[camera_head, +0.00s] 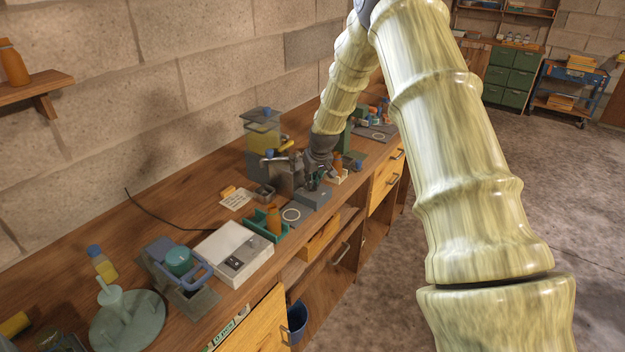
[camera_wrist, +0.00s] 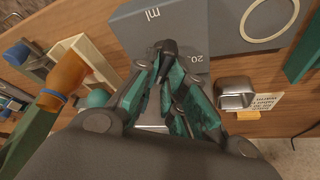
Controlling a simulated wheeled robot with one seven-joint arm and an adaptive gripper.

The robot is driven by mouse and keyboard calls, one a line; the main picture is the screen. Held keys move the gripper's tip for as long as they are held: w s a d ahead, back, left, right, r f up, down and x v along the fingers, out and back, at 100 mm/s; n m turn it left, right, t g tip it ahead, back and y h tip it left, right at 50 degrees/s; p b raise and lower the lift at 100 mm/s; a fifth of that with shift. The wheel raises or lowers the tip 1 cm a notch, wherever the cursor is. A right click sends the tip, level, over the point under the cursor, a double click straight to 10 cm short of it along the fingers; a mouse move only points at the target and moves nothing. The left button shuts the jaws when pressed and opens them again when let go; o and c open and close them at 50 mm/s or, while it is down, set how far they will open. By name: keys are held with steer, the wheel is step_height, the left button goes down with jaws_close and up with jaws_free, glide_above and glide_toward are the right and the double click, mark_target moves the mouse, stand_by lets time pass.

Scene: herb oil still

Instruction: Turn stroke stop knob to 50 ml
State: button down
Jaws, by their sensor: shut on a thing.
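The grey box with the dial (camera_head: 313,200) stands on the wooden bench in the head view. In the wrist view its grey face (camera_wrist: 205,25) carries "ml" and "20." markings, seen upside down. A dark knob (camera_wrist: 168,48) shows between my fingertips in front of that face. My gripper (camera_wrist: 165,68), with teal finger pads, is shut on the knob. In the head view my gripper (camera_head: 316,180) is small, just above the box. The pads hide part of the knob and scale, and I cannot read the knob's setting.
A white ring (camera_wrist: 268,18) lies on grey beside the markings. A small metal cup (camera_wrist: 235,93) and a paper note (camera_wrist: 265,103) are near my fingers. A clear tank with yellow liquid (camera_head: 262,138) stands behind on the bench.

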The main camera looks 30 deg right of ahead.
steer(key=m+h, duration=0.1)
steer(key=m, duration=0.1)
steer(key=m+g+h, duration=0.1)
steer(key=m, duration=0.2)
steer(key=shift+d+f+m, duration=0.1)
steer(key=shift+d+m, duration=0.05)
steer(key=shift+m, duration=0.15)
stand_by(0.4)
steer(key=c, duration=1.6)
jaws_free()
steer(key=shift+o, duration=0.6)
steer(key=shift+d+f, duration=0.15)
steer(key=v, duration=1.2)
steer(key=shift+w, duration=0.15)
